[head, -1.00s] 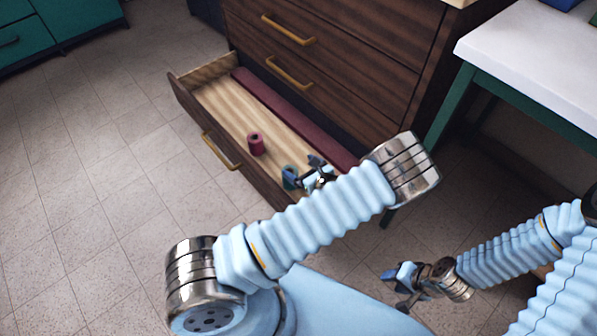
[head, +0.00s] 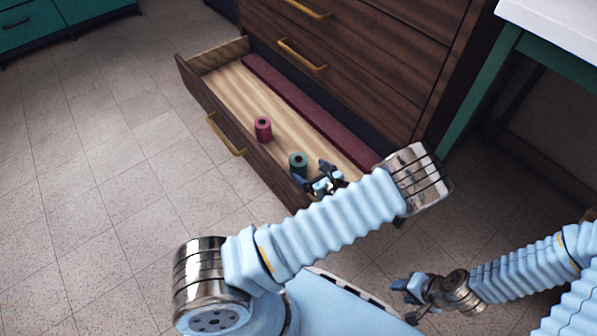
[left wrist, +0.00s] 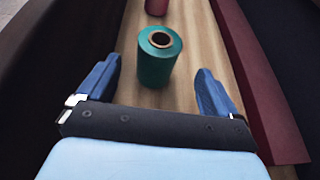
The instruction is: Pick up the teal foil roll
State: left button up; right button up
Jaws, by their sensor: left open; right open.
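The teal foil roll (head: 298,164) stands upright in the open bottom drawer. In the left wrist view the teal foil roll (left wrist: 158,60) is ahead of my left gripper, roughly midway between the lines of its fingers. My left gripper (head: 318,180) is over the near right end of the drawer, close to the roll. In the left wrist view my left gripper's blue fingers (left wrist: 155,88) are spread wide and empty. My right gripper (head: 408,300) is open and empty, low at the right, away from the drawer.
A dark red roll (head: 263,129) stands in the drawer (head: 229,84) left of the teal one. A long dark red strip (head: 300,107) runs along the drawer's back side. The drawer walls stand close around. A white-topped table (head: 560,25) with green legs is at the right.

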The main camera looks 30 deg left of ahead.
aim_at(299, 164)
pick_arm(q)
jog(key=b+x, duration=0.1)
jog(key=x, duration=0.6)
jog(key=shift+a, duration=0.2)
jog(key=c, duration=1.1)
